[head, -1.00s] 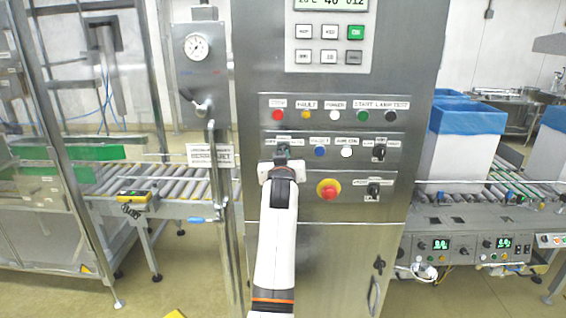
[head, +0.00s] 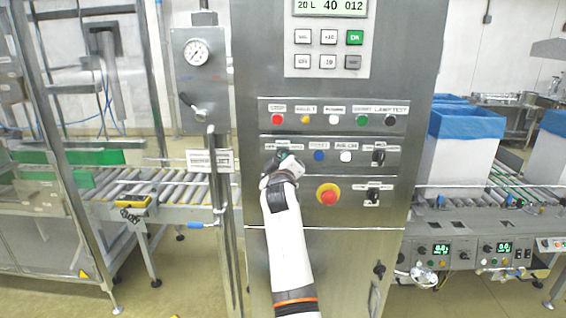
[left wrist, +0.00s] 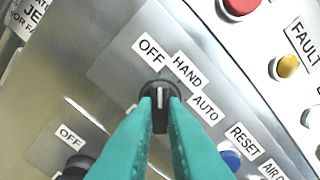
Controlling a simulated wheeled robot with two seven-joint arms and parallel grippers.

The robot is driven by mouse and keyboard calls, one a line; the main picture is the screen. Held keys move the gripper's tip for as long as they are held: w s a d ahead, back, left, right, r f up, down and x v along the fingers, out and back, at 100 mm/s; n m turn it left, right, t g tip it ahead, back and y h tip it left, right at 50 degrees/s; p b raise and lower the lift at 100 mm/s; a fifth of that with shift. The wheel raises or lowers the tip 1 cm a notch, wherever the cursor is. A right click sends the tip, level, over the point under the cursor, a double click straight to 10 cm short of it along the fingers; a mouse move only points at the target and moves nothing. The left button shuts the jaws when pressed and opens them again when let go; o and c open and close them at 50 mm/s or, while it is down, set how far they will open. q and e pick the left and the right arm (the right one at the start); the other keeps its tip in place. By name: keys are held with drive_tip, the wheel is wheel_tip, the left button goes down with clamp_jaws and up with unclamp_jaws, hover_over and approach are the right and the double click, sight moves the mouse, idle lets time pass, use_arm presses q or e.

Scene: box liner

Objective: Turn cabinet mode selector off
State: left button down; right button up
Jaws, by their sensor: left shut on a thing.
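The cabinet mode selector (left wrist: 160,112) is a black knob with a white mark, below the OFF (left wrist: 150,52), HAND (left wrist: 187,70) and AUTO (left wrist: 205,108) labels. In the left wrist view its white mark points up, roughly toward OFF. My left gripper (left wrist: 160,100) has its two teal fingers closed on the knob's sides. In the head view my left gripper (head: 286,160) is at the left end of the cabinet's second control row and tilted; it hides most of the selector. My right gripper is in neither view.
A red emergency stop (head: 328,195) on a yellow ring sits to the lower right of the gripper. A blue button (head: 319,156), a white button (head: 346,156) and another black selector (head: 378,156) share the row. A gauge post (head: 197,90) stands left of the cabinet.

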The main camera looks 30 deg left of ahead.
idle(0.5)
use_arm(q)
drive_tip(key=c, duration=1.5)
unclamp_jaws()
